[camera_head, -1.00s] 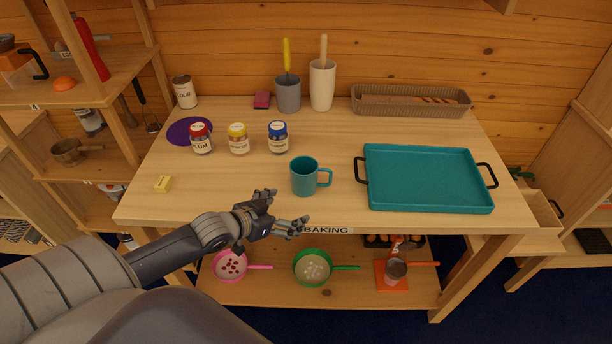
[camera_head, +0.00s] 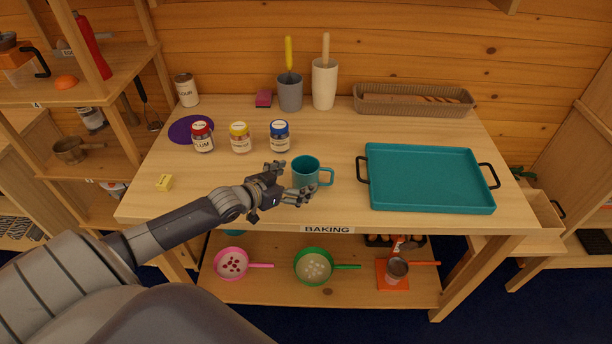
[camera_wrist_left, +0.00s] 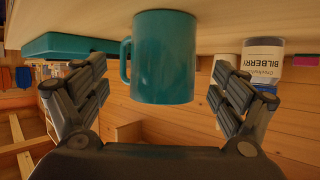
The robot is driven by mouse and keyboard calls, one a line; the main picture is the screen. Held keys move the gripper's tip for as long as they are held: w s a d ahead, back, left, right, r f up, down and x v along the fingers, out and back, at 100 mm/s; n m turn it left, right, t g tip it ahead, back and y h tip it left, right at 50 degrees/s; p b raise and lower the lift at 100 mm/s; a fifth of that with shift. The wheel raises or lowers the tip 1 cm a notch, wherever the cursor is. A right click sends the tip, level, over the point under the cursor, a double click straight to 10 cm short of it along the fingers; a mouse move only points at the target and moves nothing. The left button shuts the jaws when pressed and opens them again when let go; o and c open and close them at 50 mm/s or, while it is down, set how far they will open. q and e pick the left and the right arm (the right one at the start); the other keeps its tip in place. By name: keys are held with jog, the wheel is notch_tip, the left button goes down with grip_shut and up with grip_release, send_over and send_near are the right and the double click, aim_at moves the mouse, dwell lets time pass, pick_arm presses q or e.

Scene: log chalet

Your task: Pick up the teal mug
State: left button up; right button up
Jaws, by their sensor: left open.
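The teal mug (camera_head: 306,171) stands upright on the wooden table, its handle pointing right toward the tray. My left gripper (camera_head: 287,181) is open at the mug's near left side, its two fingers spread toward it. In the left wrist view the mug (camera_wrist_left: 163,58) is ahead, between the open fingers (camera_wrist_left: 160,95) and apart from both. Its handle shows on the left there. The gripper partly hides the mug's lower left side in the head view. My right gripper is not in view.
A teal tray (camera_head: 425,205) with black handles lies to the right of the mug. Three jars, plum (camera_head: 202,138), yellow-lidded (camera_head: 240,139) and blue-lidded (camera_head: 279,137), stand behind left. A yellow block (camera_head: 164,183) lies near the left edge. The table between mug and tray is clear.

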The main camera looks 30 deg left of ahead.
pick_arm(q)
jog(key=shift+w, duration=0.65)
jog(key=shift+p+x, duration=0.45)
jog(key=shift+x, duration=1.55)
jog(key=shift+a+f, duration=0.1)
jog(key=shift+a, duration=0.05)
jog(key=shift+s, duration=0.1)
jog(key=c, duration=1.4)
